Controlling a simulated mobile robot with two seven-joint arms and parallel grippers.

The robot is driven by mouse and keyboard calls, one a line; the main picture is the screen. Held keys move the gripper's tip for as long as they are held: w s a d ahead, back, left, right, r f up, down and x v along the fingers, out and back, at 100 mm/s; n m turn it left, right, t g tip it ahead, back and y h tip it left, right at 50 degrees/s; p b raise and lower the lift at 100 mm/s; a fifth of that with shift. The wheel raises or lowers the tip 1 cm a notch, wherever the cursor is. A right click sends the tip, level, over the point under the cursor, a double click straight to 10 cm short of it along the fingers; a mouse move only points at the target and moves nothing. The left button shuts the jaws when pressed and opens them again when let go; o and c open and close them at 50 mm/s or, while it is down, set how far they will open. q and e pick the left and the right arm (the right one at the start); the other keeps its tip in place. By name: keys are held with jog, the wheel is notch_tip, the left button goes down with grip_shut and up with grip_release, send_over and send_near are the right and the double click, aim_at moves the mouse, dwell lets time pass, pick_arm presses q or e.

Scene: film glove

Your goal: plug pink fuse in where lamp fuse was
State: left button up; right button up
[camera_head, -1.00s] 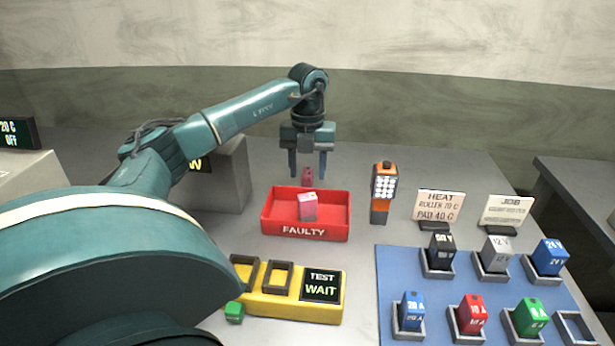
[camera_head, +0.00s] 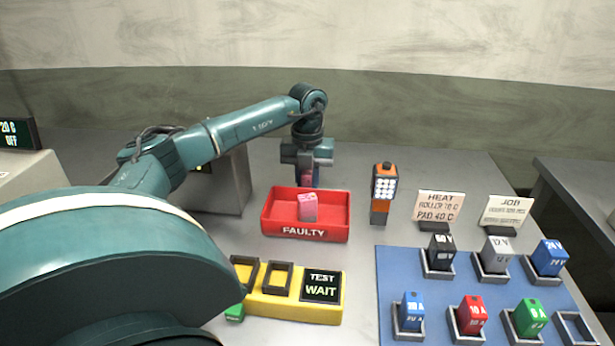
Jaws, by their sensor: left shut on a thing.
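My left gripper (camera_head: 309,181) is behind the red tray, pointing down, its fingers shut on a small pink fuse (camera_head: 309,179) that they mostly hide. Another pink block (camera_head: 308,207), like a fuse, lies in the red tray marked FAULTY (camera_head: 303,234). An orange hand lamp (camera_head: 383,192) with a lit white panel stands right of the tray. I cannot make out an empty fuse slot on it. My right gripper is not in view.
A yellow tester (camera_head: 330,311) reading TEST WAIT has two dark frames; a green block (camera_head: 235,313) is beside it. A blue mat (camera_head: 393,272) holds several coloured blocks in holders and one empty holder (camera_head: 575,329). Two signs (camera_head: 440,206) (camera_head: 506,210) stand behind it.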

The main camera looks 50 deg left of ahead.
aim_at(308, 172)
pick_arm(q)
grip_shut()
notch_tip(308, 172, up, 10)
dwell(0.3)
